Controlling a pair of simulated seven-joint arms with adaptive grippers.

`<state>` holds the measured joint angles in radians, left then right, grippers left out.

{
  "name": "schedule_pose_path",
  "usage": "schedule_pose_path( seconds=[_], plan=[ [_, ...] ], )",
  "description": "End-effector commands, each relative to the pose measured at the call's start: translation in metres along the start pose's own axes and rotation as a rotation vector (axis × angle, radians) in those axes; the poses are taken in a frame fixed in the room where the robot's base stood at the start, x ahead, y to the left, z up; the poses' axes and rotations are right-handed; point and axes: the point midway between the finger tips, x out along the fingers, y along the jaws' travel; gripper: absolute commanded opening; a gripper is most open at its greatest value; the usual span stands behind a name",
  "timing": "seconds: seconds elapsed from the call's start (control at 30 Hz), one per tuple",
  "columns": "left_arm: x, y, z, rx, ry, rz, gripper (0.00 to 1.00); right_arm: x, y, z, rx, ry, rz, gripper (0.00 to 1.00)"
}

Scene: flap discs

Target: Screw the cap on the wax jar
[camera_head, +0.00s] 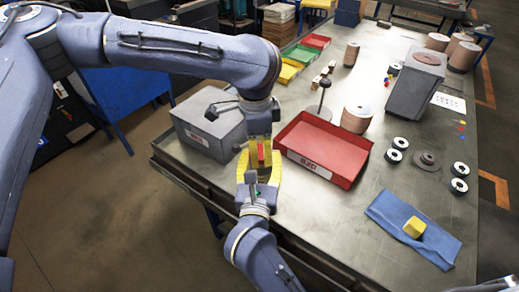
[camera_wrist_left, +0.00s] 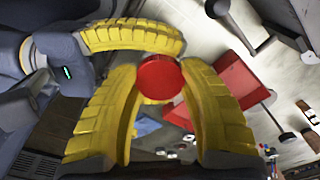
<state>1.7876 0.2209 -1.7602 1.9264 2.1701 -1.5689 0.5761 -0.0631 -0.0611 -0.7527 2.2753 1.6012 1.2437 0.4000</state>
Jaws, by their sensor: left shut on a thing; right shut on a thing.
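My left gripper (camera_head: 259,139) reaches down from above, over the table's near edge. In the left wrist view its yellow fingers (camera_wrist_left: 160,88) are shut on the round red cap (camera_wrist_left: 160,78), whose flat face points toward the camera. My right gripper (camera_head: 259,166) comes up from below and meets the left one; its yellow fingers are shut around what appears to be the wax jar, mostly hidden between the fingers. A small strip of red (camera_head: 261,152) shows between the two grippers in the head view. Whether cap and jar touch cannot be told.
A red bin (camera_head: 345,158) stands close right of the grippers, and a grey box (camera_head: 190,118) close left. A blue cloth (camera_head: 440,245) with a yellow block (camera_head: 414,227) lies at the right. Several discs, rolls and a grey container (camera_head: 412,90) stand farther back.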

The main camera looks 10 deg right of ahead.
Motion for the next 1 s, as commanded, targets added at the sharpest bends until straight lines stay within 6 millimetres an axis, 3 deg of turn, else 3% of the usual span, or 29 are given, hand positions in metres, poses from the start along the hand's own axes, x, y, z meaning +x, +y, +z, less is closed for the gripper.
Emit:
schedule_pose_path(
  seconds=[1.0],
  plan=[
    [0.0006, -0.0019, -0.0018, 1.680, -0.006, -0.003, 0.31, -0.0001, -0.0002, -0.0001, 0.000, 0.000, 0.000, 0.00]
  ],
)
